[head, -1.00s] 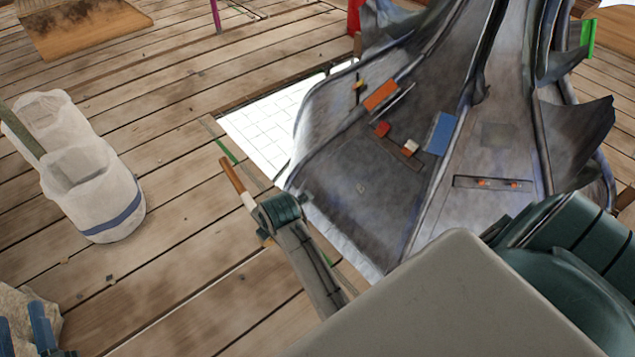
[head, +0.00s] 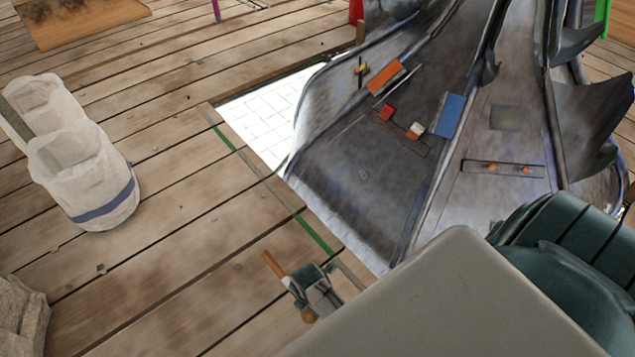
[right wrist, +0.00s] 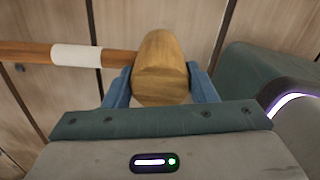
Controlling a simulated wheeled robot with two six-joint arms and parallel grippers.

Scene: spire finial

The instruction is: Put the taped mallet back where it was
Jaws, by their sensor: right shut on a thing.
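The taped mallet has a wooden head (right wrist: 160,68) and an orange-brown handle (head: 272,264) with a white tape band (right wrist: 77,57). My right gripper (right wrist: 162,88) is shut on the mallet's head, its blue fingers on either side. The handle sticks out to the left in the right wrist view. In the head view my right gripper (head: 308,308) is low in the middle, over the planks near the deck opening. Part of the mallet is hidden there by the gripper. My left gripper is out of view.
Two joined white canvas buckets (head: 100,200) stand on the plank deck (head: 190,260) at left. A green strip (head: 315,236) runs beside the opening with the grey metal spire (head: 350,165). Orange, red and blue pieces lie on the spire. A pale stone-like lump (head: 20,318) is at lower left.

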